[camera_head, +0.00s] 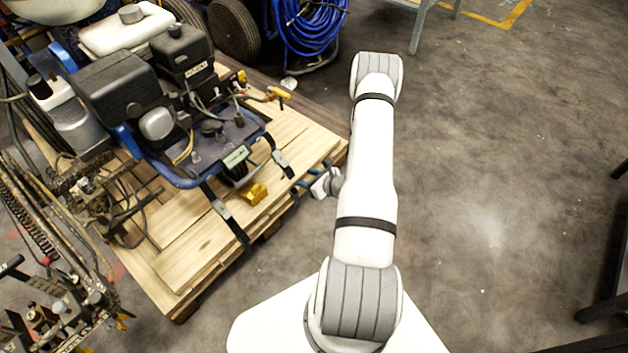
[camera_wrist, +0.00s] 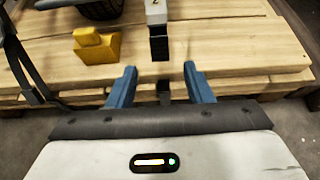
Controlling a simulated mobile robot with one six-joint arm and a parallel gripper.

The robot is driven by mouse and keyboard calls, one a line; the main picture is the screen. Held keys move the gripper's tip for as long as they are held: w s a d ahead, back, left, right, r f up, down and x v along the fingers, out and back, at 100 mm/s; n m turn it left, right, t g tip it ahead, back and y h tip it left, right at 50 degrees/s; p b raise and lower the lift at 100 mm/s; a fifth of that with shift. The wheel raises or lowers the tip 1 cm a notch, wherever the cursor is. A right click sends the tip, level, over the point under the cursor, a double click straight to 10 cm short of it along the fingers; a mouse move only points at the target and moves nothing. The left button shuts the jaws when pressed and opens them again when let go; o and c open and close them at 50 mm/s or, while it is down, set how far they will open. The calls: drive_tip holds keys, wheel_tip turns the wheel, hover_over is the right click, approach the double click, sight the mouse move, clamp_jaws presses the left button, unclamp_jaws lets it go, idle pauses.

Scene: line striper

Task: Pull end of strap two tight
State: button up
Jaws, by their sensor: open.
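Two black straps run down from the blue-framed line striper (camera_head: 205,150) over the wooden pallet: one on the left (camera_head: 228,215) and one on the right (camera_head: 281,160). No label shows which is strap two. In the wrist view a strap with a pale buckle (camera_wrist: 156,14) comes down the boards, and its black lower part (camera_wrist: 159,48) ends near the pallet's edge. A short dark piece (camera_wrist: 165,90) shows below the edge, between my blue fingers. My gripper (camera_wrist: 159,72) is open at the pallet's edge; it also shows in the head view (camera_head: 302,180). No contact with the strap is visible.
A yellow block (camera_wrist: 97,46) sits on the pallet (camera_head: 215,240) left of the strap; it also shows in the head view (camera_head: 255,193). Another strap (camera_wrist: 22,65) hangs at the left. A blue hose coil (camera_head: 308,25) stands behind.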

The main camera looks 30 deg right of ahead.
sight(291, 174)
drive_tip(key=b+x, duration=0.2)
drive_tip(key=x, duration=0.4)
drive_tip(key=shift+f+b, duration=0.15)
drive_tip(key=shift+b, duration=0.2)
drive_tip(key=shift+w+a+f+b, duration=0.1)
drive_tip(key=shift+w+a+b, duration=0.1)
drive_tip(key=shift+w, duration=0.15)
drive_tip(key=shift+w+a+f+b, duration=0.1)
drive_tip(key=shift+w+b, duration=0.05)
drive_tip(key=shift+w, duration=0.2)
drive_tip(key=shift+s, duration=0.1)
drive_tip(key=shift+f, duration=0.1)
clamp_jaws()
